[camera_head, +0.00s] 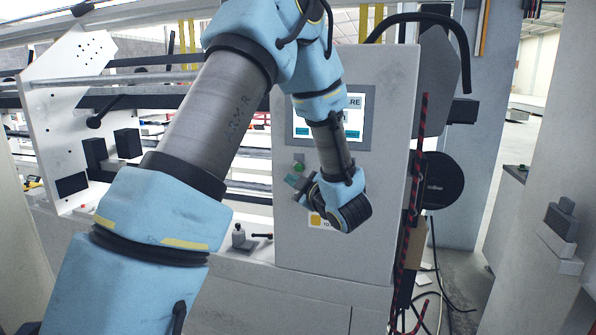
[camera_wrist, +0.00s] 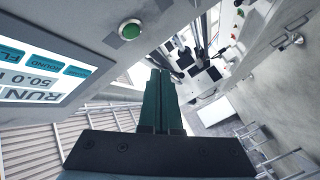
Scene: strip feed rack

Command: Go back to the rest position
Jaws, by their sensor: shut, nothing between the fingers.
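My gripper (camera_wrist: 160,100) points away from the wrist camera, its two dark green fingers shut together with nothing between them. In the head view my gripper (camera_head: 296,182) shows in part in front of the grey control cabinet (camera_head: 384,150), beside a green button (camera_head: 299,167). My wrist hides some of the cabinet front. In the wrist view the green button (camera_wrist: 130,30) is to the upper left of the fingers, apart from them. The cabinet's screen (camera_wrist: 40,70) is at the left and reads "RUN" and "50.0".
The strip feed rack with its rails (camera_head: 120,80) and white side plate (camera_head: 68,120) stands at the left. A small clamp-like part (camera_head: 240,238) sits on the ledge left of the cabinet. A red-black cord (camera_head: 421,150) and a black reel (camera_head: 441,180) are at the cabinet's right.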

